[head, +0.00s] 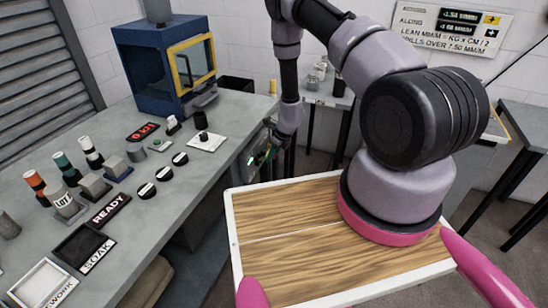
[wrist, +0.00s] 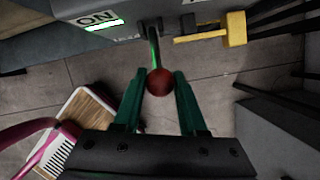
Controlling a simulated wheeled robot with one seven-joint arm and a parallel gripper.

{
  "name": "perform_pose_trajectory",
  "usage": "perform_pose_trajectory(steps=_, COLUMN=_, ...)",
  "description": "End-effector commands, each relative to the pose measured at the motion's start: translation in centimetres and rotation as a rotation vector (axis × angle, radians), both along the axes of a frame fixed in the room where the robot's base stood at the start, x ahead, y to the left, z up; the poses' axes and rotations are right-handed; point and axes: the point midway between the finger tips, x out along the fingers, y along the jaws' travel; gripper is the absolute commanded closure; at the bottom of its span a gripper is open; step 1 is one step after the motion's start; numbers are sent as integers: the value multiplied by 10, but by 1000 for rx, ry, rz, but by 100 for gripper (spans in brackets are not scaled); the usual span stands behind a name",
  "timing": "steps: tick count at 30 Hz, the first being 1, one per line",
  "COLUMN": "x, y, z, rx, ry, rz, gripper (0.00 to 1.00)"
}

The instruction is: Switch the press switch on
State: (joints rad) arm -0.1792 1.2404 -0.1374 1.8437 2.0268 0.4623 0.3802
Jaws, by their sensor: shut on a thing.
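The press switch shows in the wrist view as a dark grey housing (wrist: 128,22) with a thin lever (wrist: 154,48) hanging from it, ending in a dark red ball knob (wrist: 160,83). A white ON label with a bright green bar (wrist: 104,26) is on the housing, left of the lever. My gripper (wrist: 160,76) has its green fingers on either side of the ball and is shut on it. In the head view my gripper (head: 263,157) is at the bench's right edge, and the knob is too small to make out.
A yellow block on a rod (wrist: 235,29) sits right of the lever. The grey bench (head: 130,215) carries a blue machine (head: 150,70), black knobs, labelled trays and several capped cylinders. Open floor lies below the lever.

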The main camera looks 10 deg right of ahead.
Motion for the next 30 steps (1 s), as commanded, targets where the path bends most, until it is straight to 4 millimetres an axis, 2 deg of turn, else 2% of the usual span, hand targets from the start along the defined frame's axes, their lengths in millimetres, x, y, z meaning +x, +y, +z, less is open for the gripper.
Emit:
perform_pose_trajectory(steps=13, x=1, y=0, z=0, rx=-7, ry=3, rz=1, gripper=100)
perform_pose_trajectory(steps=14, x=1, y=0, z=1, rx=-7, ry=3, rz=1, gripper=48)
perform_pose_trajectory(steps=15, x=1, y=0, z=1, rx=-7, ry=3, rz=1, gripper=32)
perform_pose_trajectory(steps=16, x=1, y=0, z=0, rx=-6, ry=4, rz=2, gripper=29)
perform_pose_trajectory(steps=26, x=0, y=0, z=2, rx=-6, ry=4, rz=1, gripper=29)
perform_pose_trajectory(steps=30, x=-2, y=-4, z=17, rx=-6, ry=2, rz=1, gripper=29)
